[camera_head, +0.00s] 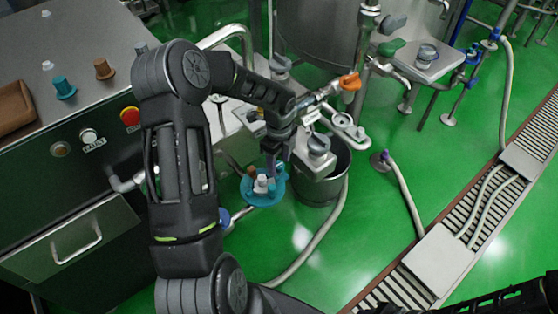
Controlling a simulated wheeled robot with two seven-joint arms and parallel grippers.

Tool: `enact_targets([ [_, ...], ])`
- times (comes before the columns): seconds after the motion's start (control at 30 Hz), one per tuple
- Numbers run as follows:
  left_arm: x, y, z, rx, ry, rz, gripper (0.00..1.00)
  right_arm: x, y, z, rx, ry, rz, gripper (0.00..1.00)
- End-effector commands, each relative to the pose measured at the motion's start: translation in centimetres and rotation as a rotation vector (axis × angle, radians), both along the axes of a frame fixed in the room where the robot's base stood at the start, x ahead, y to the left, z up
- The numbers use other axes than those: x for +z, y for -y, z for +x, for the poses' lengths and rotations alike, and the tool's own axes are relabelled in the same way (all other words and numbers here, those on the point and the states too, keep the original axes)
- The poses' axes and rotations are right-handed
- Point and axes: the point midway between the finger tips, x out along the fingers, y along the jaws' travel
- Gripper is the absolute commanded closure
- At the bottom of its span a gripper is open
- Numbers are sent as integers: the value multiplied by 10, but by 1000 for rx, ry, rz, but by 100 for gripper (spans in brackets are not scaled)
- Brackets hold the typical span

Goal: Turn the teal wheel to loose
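The teal wheel (277,190) is a flat blue-green disc with a pale hub, low beside the steel bucket. My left arm reaches in over the cabinet and bends down to it. My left gripper (269,172) points down at the wheel's upper side, and its fingers overlap the wheel in the picture. I cannot tell whether they touch it, or how far apart they are. The arm and fingers hide part of the wheel, and no loose or tight marking is readable. A dark part of my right arm shows at the bottom right edge; its gripper is out of the picture.
A grey steel bucket (334,182) stands right of the wheel. A valve with an orange handle (350,82) is above it. A cabinet with a teal knob (64,88), a brown knob (104,69) and a red button (130,116) fills the left. A hose (318,238) crosses the green floor.

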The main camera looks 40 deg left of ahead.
Motion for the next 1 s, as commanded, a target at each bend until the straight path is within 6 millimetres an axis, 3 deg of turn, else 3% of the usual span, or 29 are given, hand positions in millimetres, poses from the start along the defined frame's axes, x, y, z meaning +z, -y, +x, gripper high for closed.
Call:
enact_targets([
  [0.6, 0, 0, 0, 0, 0, 0, 100, 0, 0, 0, 0, 0, 0, 64],
  [1.0, 0, 0, 0, 16, 1, 0, 100, -1, 0, 0, 0, 0, 0, 64],
])
